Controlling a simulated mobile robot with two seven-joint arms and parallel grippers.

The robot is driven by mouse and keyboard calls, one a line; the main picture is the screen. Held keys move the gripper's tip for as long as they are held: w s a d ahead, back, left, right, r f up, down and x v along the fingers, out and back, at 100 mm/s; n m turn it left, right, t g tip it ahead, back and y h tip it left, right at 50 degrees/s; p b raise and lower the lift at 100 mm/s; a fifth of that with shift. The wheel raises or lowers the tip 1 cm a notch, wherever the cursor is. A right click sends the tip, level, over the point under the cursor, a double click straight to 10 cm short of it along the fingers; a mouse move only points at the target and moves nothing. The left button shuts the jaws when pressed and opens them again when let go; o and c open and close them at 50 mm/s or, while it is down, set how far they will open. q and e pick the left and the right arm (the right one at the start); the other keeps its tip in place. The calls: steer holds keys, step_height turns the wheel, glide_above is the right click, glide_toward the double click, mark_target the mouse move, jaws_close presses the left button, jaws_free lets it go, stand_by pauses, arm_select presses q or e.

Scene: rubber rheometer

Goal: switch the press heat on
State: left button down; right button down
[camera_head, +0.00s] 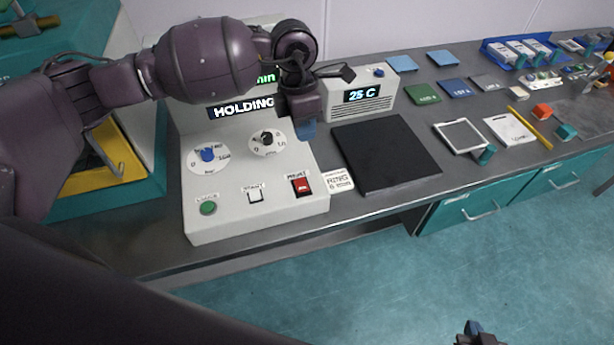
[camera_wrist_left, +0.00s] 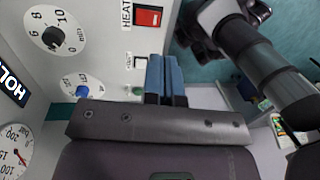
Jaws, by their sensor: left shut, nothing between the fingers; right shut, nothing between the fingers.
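The white control console (camera_head: 255,220) stands on the bench. Its red rocker switch (camera_head: 302,187) is at the front right of the panel. In the left wrist view the red switch (camera_wrist_left: 147,18) has a HEAT label beside it. I cannot tell which way it is set. My left gripper (camera_head: 307,130) is shut and empty. Its blue fingertips hang over the console's right side, behind the red switch and apart from it. The fingers (camera_wrist_left: 165,76) also show in the left wrist view. My right gripper (camera_head: 476,332) is shut and empty at the bottom edge, away from the bench.
The console also carries a green button (camera_head: 208,208), a white switch (camera_head: 255,196), a blue knob (camera_head: 208,154) and a black knob (camera_head: 266,138). Its display (camera_head: 243,108) reads HOLDING. A box with a 25 C display (camera_head: 361,94) and a black mat (camera_head: 385,155) lie to the right.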

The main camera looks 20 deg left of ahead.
mark_target(303, 188)
arm_select(q)
steer(key=shift+s+a+y, duration=0.3)
steer(key=shift+a+y, duration=0.1)
steer(key=shift+a, duration=0.15)
arm_select(e)
steer(key=shift+r, duration=0.1)
arm_select(q)
steer(key=shift+f, duration=0.1)
